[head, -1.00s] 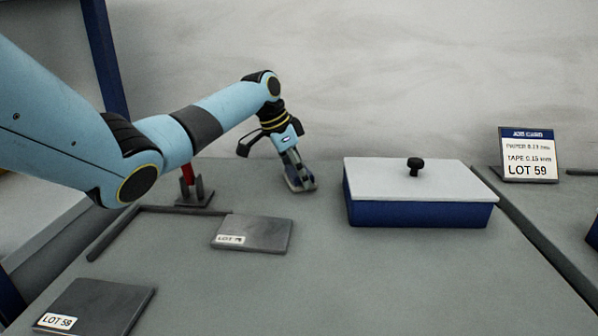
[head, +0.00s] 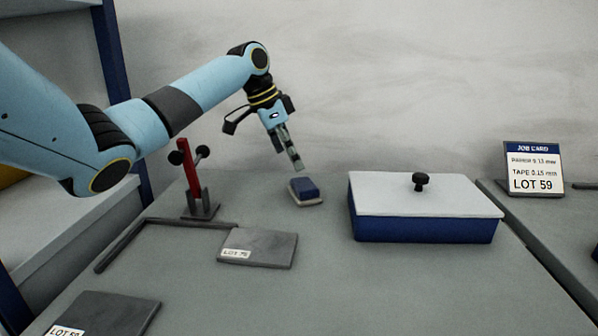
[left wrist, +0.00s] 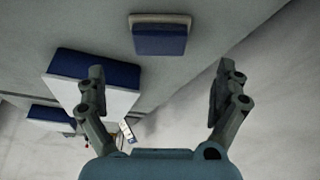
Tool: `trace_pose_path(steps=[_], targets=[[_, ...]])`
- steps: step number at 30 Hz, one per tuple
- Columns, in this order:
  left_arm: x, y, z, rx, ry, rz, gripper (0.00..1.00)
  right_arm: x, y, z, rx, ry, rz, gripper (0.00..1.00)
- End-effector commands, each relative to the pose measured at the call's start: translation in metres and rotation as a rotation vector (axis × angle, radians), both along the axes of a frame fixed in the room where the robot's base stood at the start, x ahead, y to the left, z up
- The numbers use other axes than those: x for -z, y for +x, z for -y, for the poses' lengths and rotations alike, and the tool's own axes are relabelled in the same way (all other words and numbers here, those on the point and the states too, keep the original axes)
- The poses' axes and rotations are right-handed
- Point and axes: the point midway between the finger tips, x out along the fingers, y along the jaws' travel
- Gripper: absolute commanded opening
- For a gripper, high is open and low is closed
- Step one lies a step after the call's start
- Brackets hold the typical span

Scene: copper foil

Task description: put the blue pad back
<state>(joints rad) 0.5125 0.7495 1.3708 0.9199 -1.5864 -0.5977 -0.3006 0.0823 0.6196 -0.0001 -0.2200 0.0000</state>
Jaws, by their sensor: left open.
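The blue pad (head: 305,188) lies on a light, thin base on the grey table, left of the blue box. In the left wrist view the blue pad (left wrist: 160,40) shows beyond the fingertips, near the top middle, apart from them. My left gripper (head: 297,166) is just above the pad in the head view, pointing down. In the left wrist view my left gripper (left wrist: 160,82) has its two fingers spread wide with nothing between them. My right gripper does not show.
A blue box (head: 425,229) with a white lid and black knob stands right of the pad. A red post stand (head: 190,175), an L-shaped bar (head: 125,248) and two grey lot plates (head: 258,248) are to the left. A job card (head: 533,168) stands far right.

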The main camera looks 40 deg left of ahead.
Motion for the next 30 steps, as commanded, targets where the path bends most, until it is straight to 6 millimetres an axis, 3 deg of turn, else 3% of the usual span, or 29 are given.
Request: trace_pose_path(steps=[3,7,25,30], targets=[[-0.017,-0.006,-0.004,0.001,0.002,0.000,1.00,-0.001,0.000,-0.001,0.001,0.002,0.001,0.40],[-0.026,-0.010,-0.005,-0.001,0.000,0.000,1.00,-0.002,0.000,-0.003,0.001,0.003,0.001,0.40],[-0.028,-0.010,-0.005,-0.001,-0.001,-0.001,1.00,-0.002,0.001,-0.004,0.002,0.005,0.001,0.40],[-0.051,-0.010,-0.005,0.000,-0.001,0.004,1.00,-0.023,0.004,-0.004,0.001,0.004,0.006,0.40]])
